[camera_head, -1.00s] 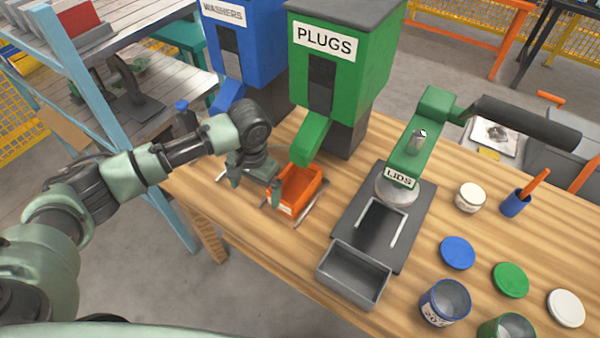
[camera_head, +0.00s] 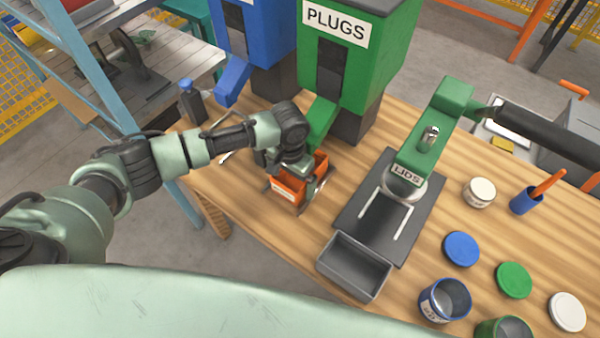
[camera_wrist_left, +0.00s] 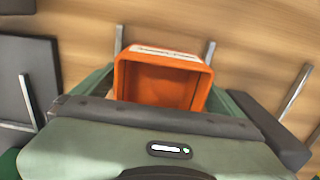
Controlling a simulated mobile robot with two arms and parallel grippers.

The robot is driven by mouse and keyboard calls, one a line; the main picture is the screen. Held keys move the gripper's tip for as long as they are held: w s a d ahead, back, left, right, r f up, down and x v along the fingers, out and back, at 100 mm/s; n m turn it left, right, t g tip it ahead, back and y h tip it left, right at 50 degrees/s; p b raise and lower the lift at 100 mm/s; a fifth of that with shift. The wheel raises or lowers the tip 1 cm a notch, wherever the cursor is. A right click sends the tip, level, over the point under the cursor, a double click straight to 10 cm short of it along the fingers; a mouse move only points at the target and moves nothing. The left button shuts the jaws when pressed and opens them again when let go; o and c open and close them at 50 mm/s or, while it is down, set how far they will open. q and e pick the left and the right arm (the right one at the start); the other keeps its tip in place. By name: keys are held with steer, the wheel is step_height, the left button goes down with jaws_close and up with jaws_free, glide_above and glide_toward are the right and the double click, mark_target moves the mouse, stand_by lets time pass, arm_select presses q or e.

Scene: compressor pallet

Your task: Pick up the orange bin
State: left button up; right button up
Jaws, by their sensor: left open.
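The orange bin (camera_head: 287,193) sits on the wooden table in front of the green PLUGS dispenser, between metal guide rails. My left gripper (camera_head: 292,172) is right above and over the bin, hiding part of it. In the left wrist view the bin (camera_wrist_left: 163,57) shows its open, empty-looking inside, and the gripper (camera_wrist_left: 165,90) has its green fingers spread, one at each side of the bin. I cannot tell whether the fingers touch its walls. My right gripper is not in view.
The green PLUGS dispenser (camera_head: 345,65) stands right behind the bin, its chute close to my gripper. A dark press plate (camera_head: 415,225) and a grey tray (camera_head: 353,268) are to the right. A dark bottle (camera_head: 191,103) stands at the table's left end.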

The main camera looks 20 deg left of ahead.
arm_select(q)
steer(key=shift+f, duration=0.25)
steer(key=c, duration=1.3)
